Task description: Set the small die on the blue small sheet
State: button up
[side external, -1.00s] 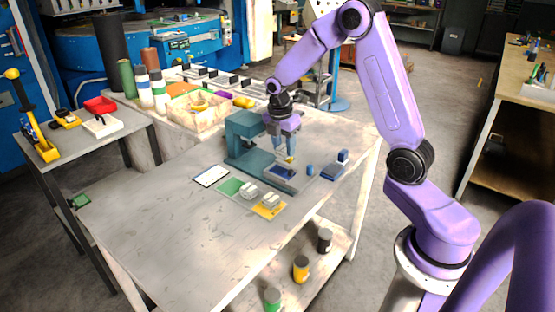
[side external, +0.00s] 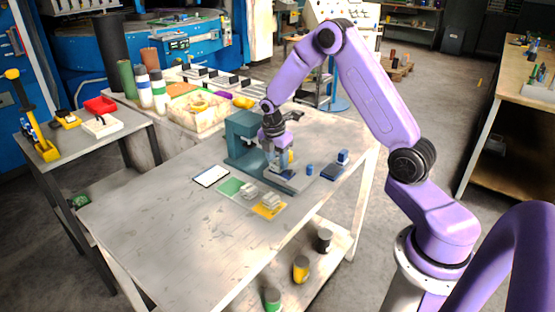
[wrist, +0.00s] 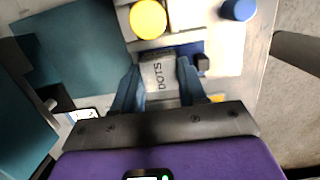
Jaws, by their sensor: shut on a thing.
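My gripper (side external: 281,172) is low over the teal press's bed in the side view. In the wrist view my gripper (wrist: 157,82) is shut on a small pale grey die (wrist: 159,77) marked DOTS, with one blue finger on each side. A dark blue sheet (wrist: 184,48) shows just beyond and beside the die, partly hidden by it. In the side view the fingers mostly hide the die and sheet. I cannot tell whether the die touches the sheet.
The teal press (side external: 244,140) stands close left of my gripper. A yellow round part (wrist: 148,19) and a blue cylinder (wrist: 237,8) are close beyond the die. Other grey dies (side external: 271,200) lie by the green (side external: 231,187) and yellow sheets in front. The left tabletop is clear.

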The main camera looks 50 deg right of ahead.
aim_at(274, 164)
jog(key=shift+f, duration=0.1)
jog(key=o, duration=0.8)
jog(key=shift+o, duration=0.2)
notch_tip(274, 164, up, 11)
jog(key=a, duration=0.2)
jog(key=s+a+r+m, duration=0.1)
jog(key=s+a+r, duration=0.3)
jog(key=a, duration=0.5)
jog(key=s+a+m+y, duration=0.1)
jog(key=s+a, duration=0.3)
jog(key=s, duration=0.5)
jog(key=s+a+m+y, duration=0.1)
jog(key=s+a+m, duration=0.1)
jog(key=s+a, duration=0.5)
jog(key=s+d+m, duration=0.1)
jog(key=s+d, duration=0.2)
jog(key=s, duration=1)
jog(key=shift+s+d+f, duration=0.2)
jog(key=shift+f, duration=0.15)
